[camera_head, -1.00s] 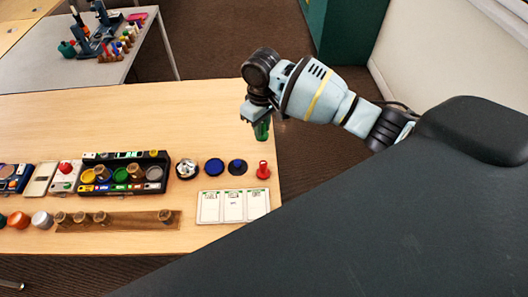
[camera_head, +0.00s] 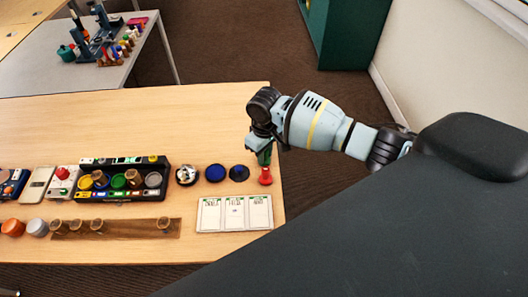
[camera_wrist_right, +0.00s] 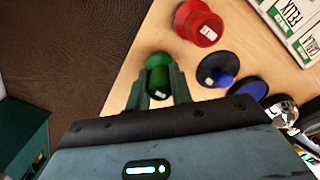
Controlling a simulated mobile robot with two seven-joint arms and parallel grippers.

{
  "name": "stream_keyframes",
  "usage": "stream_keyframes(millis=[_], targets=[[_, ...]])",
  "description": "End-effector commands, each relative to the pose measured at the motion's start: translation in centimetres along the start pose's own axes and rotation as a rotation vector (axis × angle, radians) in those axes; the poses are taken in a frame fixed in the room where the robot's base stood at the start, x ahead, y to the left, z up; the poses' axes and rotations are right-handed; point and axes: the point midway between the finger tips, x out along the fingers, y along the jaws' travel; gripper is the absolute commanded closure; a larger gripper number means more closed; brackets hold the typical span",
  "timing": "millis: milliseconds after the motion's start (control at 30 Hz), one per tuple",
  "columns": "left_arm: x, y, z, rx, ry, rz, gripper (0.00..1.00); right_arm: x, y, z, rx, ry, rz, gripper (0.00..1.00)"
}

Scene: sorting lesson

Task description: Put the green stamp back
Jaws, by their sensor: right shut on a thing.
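My right gripper (camera_head: 263,147) is shut on the green stamp (camera_head: 264,158) and holds it above the right end of the wooden table (camera_head: 150,125). In the right wrist view the green stamp (camera_wrist_right: 158,76) sits between the two dark green fingers of my right gripper (camera_wrist_right: 160,86). A red stamp (camera_head: 265,176) stands on the table just in front of the held stamp; it also shows at the top of the wrist view (camera_wrist_right: 199,23). I cannot tell whether the green stamp's base touches the table. My left gripper is not in view.
Left of the red stamp are a dark round piece (camera_head: 239,173), a blue round piece (camera_head: 215,173) and a black-and-white one (camera_head: 187,175). Printed cards (camera_head: 235,226) lie in front. A black tray (camera_head: 162,160) holds coloured pads; a wooden rack (camera_head: 135,229) holds wooden pieces. The table's back is clear.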

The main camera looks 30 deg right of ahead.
Motion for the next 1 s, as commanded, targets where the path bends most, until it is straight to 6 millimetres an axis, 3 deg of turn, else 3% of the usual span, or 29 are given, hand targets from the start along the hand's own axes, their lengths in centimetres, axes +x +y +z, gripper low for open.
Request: stream_keyframes(millis=[333,367,500,833,1000], targets=[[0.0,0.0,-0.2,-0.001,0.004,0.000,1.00,0.3,0.0,0.0,0.001,0.000,0.000,0.93],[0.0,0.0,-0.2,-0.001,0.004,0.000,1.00,0.2,0.0,0.0,0.001,0.001,0.000,0.74],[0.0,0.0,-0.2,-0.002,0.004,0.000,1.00,0.2,0.0,0.0,0.001,0.001,0.000,0.56],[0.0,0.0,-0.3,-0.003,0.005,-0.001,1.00,-0.1,0.1,-0.1,0.001,0.002,0.001,0.56],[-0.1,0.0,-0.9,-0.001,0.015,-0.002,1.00,-2.1,0.1,-0.1,0.001,0.006,0.001,0.56]])
